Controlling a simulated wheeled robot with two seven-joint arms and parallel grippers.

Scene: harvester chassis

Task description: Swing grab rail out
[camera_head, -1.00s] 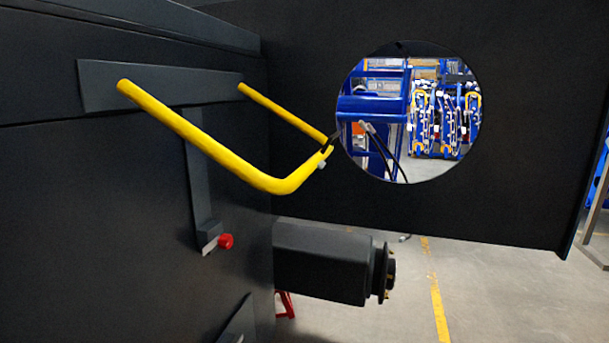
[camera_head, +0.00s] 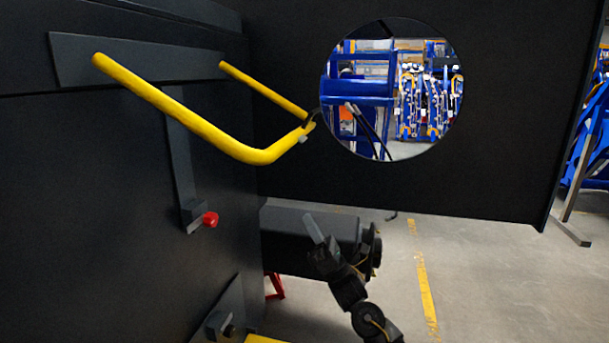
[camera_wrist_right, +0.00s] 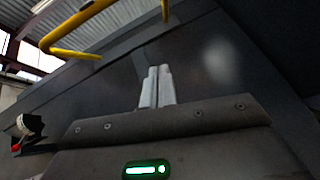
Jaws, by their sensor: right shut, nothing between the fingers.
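The yellow grab rail (camera_head: 180,117) is a U-shaped bar on the dark chassis wall, standing out from a grey mounting plate (camera_head: 140,62). A small dark and pale fitting (camera_head: 305,130) sits at the rail's far corner. In the right wrist view the rail (camera_wrist_right: 75,35) shows at the upper left, apart from my fingers. My right gripper (camera_head: 314,229) is shut and empty, below and right of the rail, in front of the dark axle housing (camera_head: 285,228). Its closed grey fingers also show in the right wrist view (camera_wrist_right: 157,86). My left gripper is not in view.
A red knob (camera_head: 210,219) sits on a bracket below the rail. A dark panel (camera_head: 500,150) with a round hole stands behind, with blue racks (camera_head: 425,100) beyond it. Open floor with a yellow line (camera_head: 425,285) lies at right.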

